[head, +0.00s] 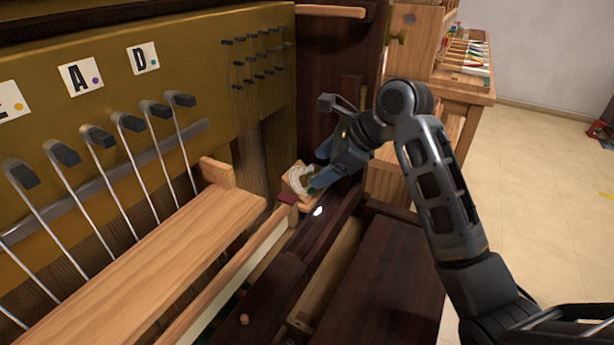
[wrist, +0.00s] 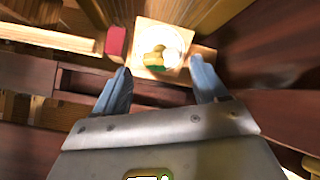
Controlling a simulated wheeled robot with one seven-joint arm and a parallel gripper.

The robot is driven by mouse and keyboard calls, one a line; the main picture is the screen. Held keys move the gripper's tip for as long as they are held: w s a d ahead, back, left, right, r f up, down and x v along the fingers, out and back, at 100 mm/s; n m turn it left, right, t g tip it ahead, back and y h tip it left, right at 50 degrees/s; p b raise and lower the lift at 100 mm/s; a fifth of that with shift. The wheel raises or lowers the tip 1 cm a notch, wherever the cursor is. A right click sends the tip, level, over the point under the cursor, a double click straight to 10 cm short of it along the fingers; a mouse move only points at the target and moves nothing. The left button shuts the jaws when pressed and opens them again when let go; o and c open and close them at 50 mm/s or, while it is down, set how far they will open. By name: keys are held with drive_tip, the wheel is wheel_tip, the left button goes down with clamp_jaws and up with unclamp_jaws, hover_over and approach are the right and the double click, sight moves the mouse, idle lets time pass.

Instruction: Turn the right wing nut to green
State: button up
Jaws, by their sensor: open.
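The right wing nut (wrist: 155,55) shows as a small brass-yellow piece on a round white dial (wrist: 172,45) in the wrist view. A green patch (wrist: 156,69) lies at the dial's lower edge, just below the nut. The dial sits on a light wooden block. In the head view the white dial (head: 298,180) is partly covered by my fingers, and the nut cannot be made out. My gripper (wrist: 159,72) is open, its two blue fingers on either side of the dial and apart from the nut. It also shows in the head view (head: 319,166).
A dark red block (wrist: 116,42) is left of the dial. In the head view, a long wooden bar (head: 150,260) and a row of dark hammers (head: 98,137) lie to the left. Dark wooden panels (head: 385,280) stand close to the right and below. Open floor (head: 530,180) is farther right.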

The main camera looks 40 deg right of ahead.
sight(312, 173)
drive_tip(key=shift+w+a+f, duration=0.15)
drive_tip(key=shift+w+f, duration=0.2)
drive_tip(key=shift+f, duration=0.1)
drive_tip(key=shift+w+a+f, duration=0.1)
drive_tip(key=shift+w+f, duration=0.1)
drive_tip(key=shift+p+x, duration=0.3)
drive_tip(key=shift+x, duration=1.05)
drive_tip(key=shift+w+f, duration=0.15)
drive_tip(key=shift+f, duration=0.05)
drive_tip(key=shift+s+r+p, duration=0.4)
drive_tip(key=shift+r+p, duration=0.1)
drive_tip(key=shift+p, duration=0.8)
drive_tip(key=c, duration=0.8)
